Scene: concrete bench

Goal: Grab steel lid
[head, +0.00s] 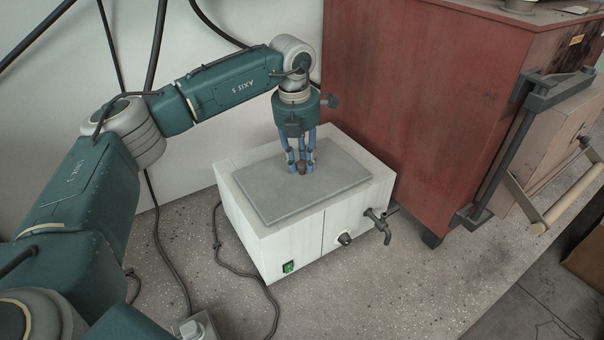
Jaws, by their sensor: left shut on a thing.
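The steel lid (262,191) is a flat grey rectangular plate. It lies on top of a white box-shaped appliance (300,252) with a green switch, a dark knob and a tap on its front and right side. A small dark knob stands at the middle of the lid. My left gripper (302,170) points straight down over the lid with its blue fingers shut around that knob. The fingers hide part of the knob. The lid looks level and seated on the appliance; no gap shows beneath it. My right gripper is not in view.
A large red metal cabinet (410,110) with a dark latch bar stands close behind and right of the appliance. The tap (380,226) sticks out to the right. Black cables lie on the speckled bench (400,300) at left. Bench in front is clear.

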